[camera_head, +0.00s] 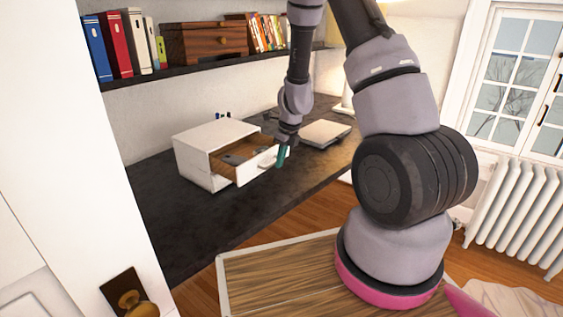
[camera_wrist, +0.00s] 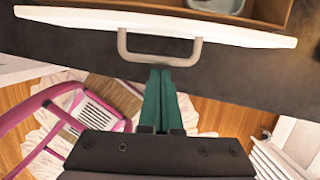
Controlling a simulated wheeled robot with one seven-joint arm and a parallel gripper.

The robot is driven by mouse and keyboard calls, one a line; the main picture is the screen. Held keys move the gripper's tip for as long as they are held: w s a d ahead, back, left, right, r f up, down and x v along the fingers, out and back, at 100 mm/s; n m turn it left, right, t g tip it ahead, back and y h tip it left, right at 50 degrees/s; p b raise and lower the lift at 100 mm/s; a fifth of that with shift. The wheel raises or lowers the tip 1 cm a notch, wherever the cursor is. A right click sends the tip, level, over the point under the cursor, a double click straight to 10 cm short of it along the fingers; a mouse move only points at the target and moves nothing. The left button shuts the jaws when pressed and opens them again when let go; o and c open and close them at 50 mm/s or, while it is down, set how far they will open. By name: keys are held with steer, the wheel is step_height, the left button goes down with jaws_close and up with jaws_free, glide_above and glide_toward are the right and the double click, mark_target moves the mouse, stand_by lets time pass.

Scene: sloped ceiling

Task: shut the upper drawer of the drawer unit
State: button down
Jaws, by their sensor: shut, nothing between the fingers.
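The white drawer unit (camera_head: 205,150) stands on the dark desk in the head view. Its upper drawer (camera_head: 256,167) is pulled out, with a brown inside and dark items in it. In the wrist view the white drawer front (camera_wrist: 90,18) crosses the top, with a grey bar handle (camera_wrist: 160,58). My gripper (camera_head: 281,156) has green fingers and is at the drawer front, near the handle. In the wrist view the fingers (camera_wrist: 159,80) are together and empty, their tips close to the handle bar. I cannot tell whether they touch it.
The dark desk (camera_head: 180,225) has a flat light device (camera_head: 325,133) to the right of the unit. A shelf (camera_head: 180,72) with books and a wooden box (camera_head: 205,42) hangs above. A pink-framed chair (camera_wrist: 60,120) shows below in the wrist view.

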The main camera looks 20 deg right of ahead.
glide_toward(248, 154)
steer(key=s+f, duration=0.1)
steer(key=s+a+f, duration=0.1)
steer(key=s+f, duration=0.1)
steer(key=f, duration=0.1)
steer(key=shift+s+a+f, duration=0.1)
steer(key=shift+s+a, duration=0.3)
